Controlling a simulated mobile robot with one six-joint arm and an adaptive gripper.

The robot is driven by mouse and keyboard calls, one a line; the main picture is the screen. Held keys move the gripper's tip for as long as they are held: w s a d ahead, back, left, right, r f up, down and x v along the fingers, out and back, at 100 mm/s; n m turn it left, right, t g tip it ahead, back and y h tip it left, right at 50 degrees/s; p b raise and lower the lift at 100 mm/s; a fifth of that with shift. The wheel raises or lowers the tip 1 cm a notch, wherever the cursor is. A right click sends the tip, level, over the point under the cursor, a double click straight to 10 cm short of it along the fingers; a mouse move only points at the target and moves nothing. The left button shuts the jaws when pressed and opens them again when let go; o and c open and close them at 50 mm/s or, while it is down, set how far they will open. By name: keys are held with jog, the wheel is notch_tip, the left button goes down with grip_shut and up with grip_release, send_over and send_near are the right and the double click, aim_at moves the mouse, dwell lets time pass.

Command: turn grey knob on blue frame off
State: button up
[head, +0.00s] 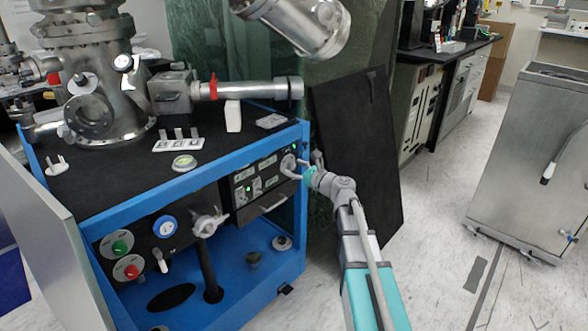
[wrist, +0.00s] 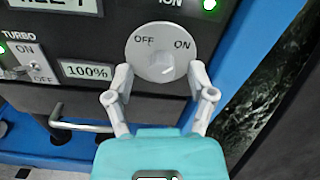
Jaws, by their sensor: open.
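The grey knob (wrist: 162,66) is on a round grey dial plate marked OFF on the left and ON on the right, seen close up in the wrist view. The dial (head: 288,163) also shows small at the right end of the dark panel in the head view. The panel sits in the blue frame (head: 304,190). My gripper (wrist: 160,80) is open, one finger on each side of the dial's lower part. I cannot tell whether the fingers touch it. The knob's exact pointing direction is hard to make out.
A green light (wrist: 210,5) is lit above the dial. A toggle switch (wrist: 18,70) marked TURBO and a panel handle (wrist: 80,125) are to the left. In the head view a dark leaning board (head: 360,150) stands close to the right of the frame.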

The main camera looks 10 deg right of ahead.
jog(key=c, duration=0.9)
jog(key=shift+a, duration=0.2)
grip_shut()
jog(key=shift+d, duration=0.1)
